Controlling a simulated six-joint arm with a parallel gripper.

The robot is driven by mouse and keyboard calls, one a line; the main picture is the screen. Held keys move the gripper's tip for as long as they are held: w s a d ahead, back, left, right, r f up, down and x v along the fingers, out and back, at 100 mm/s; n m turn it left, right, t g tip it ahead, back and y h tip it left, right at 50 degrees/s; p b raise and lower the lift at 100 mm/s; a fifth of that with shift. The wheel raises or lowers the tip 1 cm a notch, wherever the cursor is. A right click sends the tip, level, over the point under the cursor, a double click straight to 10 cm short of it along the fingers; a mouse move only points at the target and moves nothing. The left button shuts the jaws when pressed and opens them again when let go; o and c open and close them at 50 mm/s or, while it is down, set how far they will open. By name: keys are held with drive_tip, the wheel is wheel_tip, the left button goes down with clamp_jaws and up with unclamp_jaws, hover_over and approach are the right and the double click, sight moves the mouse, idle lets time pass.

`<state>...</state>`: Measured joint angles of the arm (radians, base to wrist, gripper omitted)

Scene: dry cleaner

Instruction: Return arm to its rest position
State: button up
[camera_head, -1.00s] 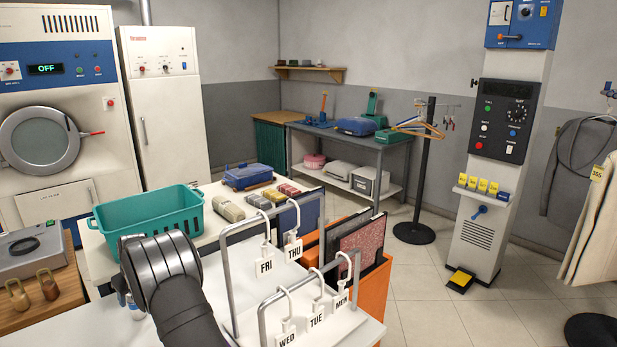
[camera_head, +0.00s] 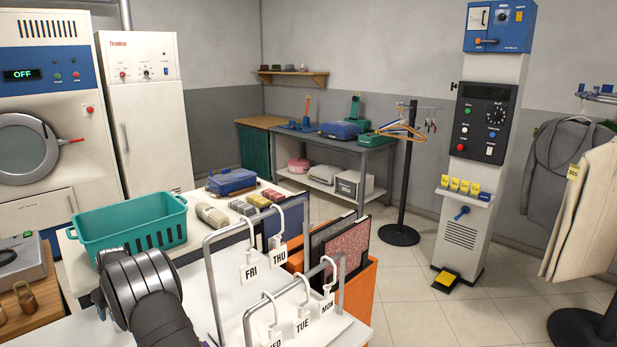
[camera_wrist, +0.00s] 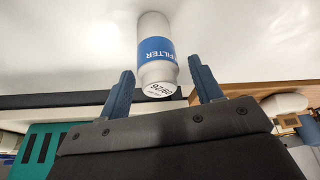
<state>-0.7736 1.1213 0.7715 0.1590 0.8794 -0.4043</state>
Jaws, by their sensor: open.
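My gripper (camera_wrist: 161,65) is in the wrist view, its two dark blue fingers spread apart. A white bottle (camera_wrist: 154,30) with a blue "FILTER" label shows between and beyond the fingers, with clear gaps on both sides. I cannot tell how far it is from the fingertips. In the head view my dark arm reaches in at the lower left, and my gripper is hidden behind it.
A teal basket (camera_head: 130,228) sits behind the arm. An orange bin (camera_head: 360,290) holds panels. Floor at right is clear between the bin and control column (camera_head: 480,150).

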wheel_tip(320, 180, down, 2)
drive_tip(key=shift+f, duration=0.2)
drive_tip(key=v, duration=1.1)
drive_tip(key=x, duration=1.1)
drive_tip(key=shift+f, duration=0.1)
wheel_tip(320, 180, up, 5)
drive_tip(key=shift+f, duration=0.2)
drive_tip(key=w+d+r, duration=0.3)
drive_tip(key=d+r, duration=0.4)
drive_tip(key=d, duration=0.4)
drive_tip(key=s+a+n+g, duration=0.1)
drive_tip(key=s+a+n, duration=0.3)
drive_tip(key=s+a, duration=0.95)
drive_tip(key=shift+y, duration=0.3)
drive_tip(key=s+a+f, duration=0.1)
drive_tip(key=a+f, duration=0.1)
drive_tip(key=a, duration=0.1)
drive_tip(key=s+a+f, duration=0.1)
drive_tip(key=a+f, duration=0.2)
drive_tip(key=a, duration=0.1)
drive_tip(key=s+a+f, duration=0.1)
drive_tip(key=a+f, duration=0.1)
drive_tip(key=a, duration=0.2)
drive_tip(key=shift+s+a+f, duration=0.2)
drive_tip(key=shift+s+f, duration=0.15)
drive_tip(key=shift+a+f, duration=0.15)
drive_tip(key=shift+f, duration=0.6)
